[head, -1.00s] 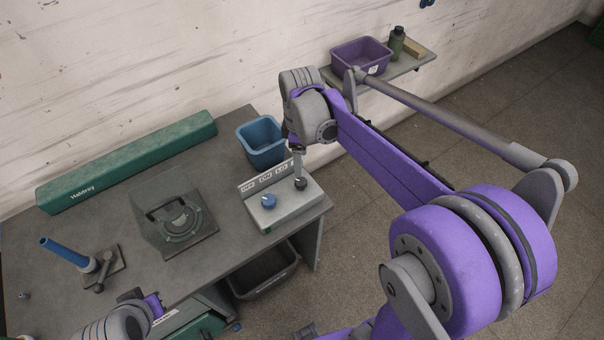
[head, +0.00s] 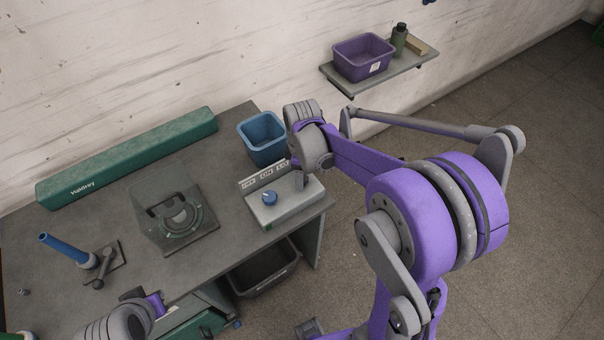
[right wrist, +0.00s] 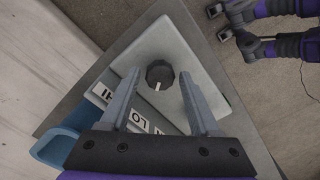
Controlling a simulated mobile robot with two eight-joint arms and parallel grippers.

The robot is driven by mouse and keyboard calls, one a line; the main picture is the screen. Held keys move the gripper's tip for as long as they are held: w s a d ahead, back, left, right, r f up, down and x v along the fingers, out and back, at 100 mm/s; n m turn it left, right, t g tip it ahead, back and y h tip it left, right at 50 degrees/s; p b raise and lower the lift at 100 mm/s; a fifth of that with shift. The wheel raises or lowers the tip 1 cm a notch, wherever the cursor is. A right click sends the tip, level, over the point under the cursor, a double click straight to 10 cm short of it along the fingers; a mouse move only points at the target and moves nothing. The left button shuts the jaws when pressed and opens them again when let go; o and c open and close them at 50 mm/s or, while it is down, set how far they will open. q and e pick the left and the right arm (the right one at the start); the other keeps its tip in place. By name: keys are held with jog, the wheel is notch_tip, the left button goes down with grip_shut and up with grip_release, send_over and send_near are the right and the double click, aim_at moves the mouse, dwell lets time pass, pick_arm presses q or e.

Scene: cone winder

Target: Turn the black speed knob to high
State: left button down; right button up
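The black speed knob (right wrist: 159,74) sits on a light grey control box (head: 290,208), with its white mark towards the bottom of the right wrist view, on the LO label side. The LO label (right wrist: 137,118) and HI label (right wrist: 106,93) are beside it. My right gripper (right wrist: 160,76) is open, its fingers on either side of the knob with visible gaps; I cannot tell how far they reach down.
A clear-covered unit (head: 174,209), a blue rod (head: 63,248) and a long green case (head: 130,160) are on the grey table. A purple bin (head: 363,58) is on a wall shelf.

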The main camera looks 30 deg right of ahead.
grip_shut()
pick_arm(q)
jog(key=shift+s+f, duration=0.1)
jog(key=shift+f, duration=0.1)
pick_arm(e)
jog(key=shift+m, duration=0.4)
jog(key=shift+m+b, duration=0.45)
jog(key=shift+m, duration=0.55)
jog(key=m+b, duration=0.1)
jog(key=m, duration=0.2)
jog(key=shift+m, duration=0.3)
jog(key=m, duration=0.3)
jog(key=shift+m+b, duration=0.3)
pick_arm(q)
jog(key=shift+s+f+b, duration=0.15)
jog(key=shift+s+f, duration=0.15)
jog(key=shift+f, duration=0.65)
jog(key=shift+s+f+b, duration=0.15)
jog(key=shift+s+f, duration=0.15)
jog(key=shift+f, duration=0.65)
pick_arm(e)
jog(key=shift+m, duration=2.2)
